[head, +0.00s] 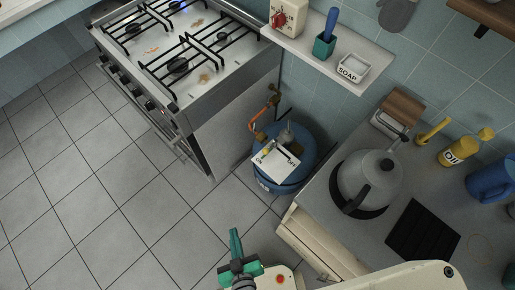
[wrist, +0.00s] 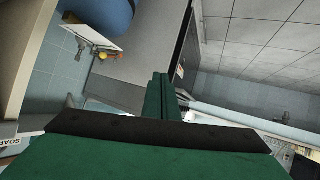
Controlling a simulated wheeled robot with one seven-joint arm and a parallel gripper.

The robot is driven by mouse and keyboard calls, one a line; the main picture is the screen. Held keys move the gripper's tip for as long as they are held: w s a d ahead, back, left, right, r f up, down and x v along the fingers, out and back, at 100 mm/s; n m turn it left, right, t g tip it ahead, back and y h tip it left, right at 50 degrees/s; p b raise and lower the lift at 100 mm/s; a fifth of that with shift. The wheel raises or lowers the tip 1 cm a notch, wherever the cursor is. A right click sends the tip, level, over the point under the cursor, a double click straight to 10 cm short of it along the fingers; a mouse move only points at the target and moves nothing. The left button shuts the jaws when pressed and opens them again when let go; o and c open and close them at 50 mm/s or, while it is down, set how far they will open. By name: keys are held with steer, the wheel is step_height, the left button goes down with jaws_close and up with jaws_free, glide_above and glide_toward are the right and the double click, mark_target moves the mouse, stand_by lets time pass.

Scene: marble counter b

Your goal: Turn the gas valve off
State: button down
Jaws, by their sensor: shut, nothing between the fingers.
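A blue gas cylinder (head: 301,163) stands on the floor between the stove and the counter in the head view. A white plate with ON and OFF lettering (head: 284,166) sits on top of it, beside the grey valve top (head: 285,138) and a yellow part (head: 266,152). The exact valve position is too small to read. In the wrist view the blue cylinder (wrist: 108,14) and the plate (wrist: 85,35) show at the upper left. My green gripper (head: 235,242) is shut and empty, below and left of the cylinder, apart from it. Its shut fingers show in the wrist view (wrist: 160,88).
A stove (head: 190,50) with black grates stands left of the cylinder, and an orange hose (head: 258,122) runs beside it. The counter (head: 325,205) at right holds a grey kettle (head: 370,178). A shelf (head: 305,42) hangs above. Open tiled floor (head: 100,190) lies left.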

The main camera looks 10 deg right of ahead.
steer(key=w+a+f+n+g+h, duration=0.1)
steer(key=w+f+n+g, duration=0.15)
steer(key=f, duration=0.55)
steer(key=w+a+f+n+g+h, duration=0.1)
steer(key=w+a+f, duration=0.15)
steer(key=f, duration=0.55)
steer(key=n+h, duration=0.4)
steer(key=h, duration=0.9)
glide_toward(258, 154)
steer(key=w+r, duration=0.2)
steer(key=w, duration=0.1)
steer(key=w+a+r+x, duration=0.1)
steer(key=x, duration=0.9)
steer(key=shift+t, duration=0.45)
steer(key=shift+s+d, duration=0.25)
steer(key=shift+s, duration=0.75)
steer(key=shift+s+d, duration=0.2)
steer(key=shift+s, duration=0.8)
steer(key=shift+d, duration=0.1)
